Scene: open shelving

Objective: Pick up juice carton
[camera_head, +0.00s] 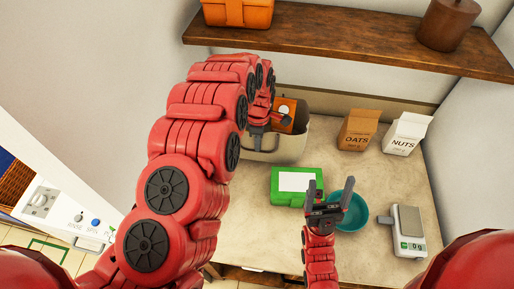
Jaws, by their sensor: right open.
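An orange carton (287,107), which looks like the juice carton, stands in a beige bin (282,150) at the back of the counter. Its left and lower parts are hidden by my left arm and the bin. My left gripper (258,136) is at the bin, just left of the carton; its fingers are small and partly hidden, so I cannot tell whether they touch the carton. My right gripper (334,190) is open and empty, fingers pointing up in the picture, over the teal bowl's left side and beside a green box.
The green box (283,199) with a white label and the teal bowl (356,215) are mid-counter. OATS (357,134) and NUTS (404,138) boxes stand at the back right, a scale (408,222) at right. A wooden shelf (340,45) hangs above. The counter before the OATS box is clear.

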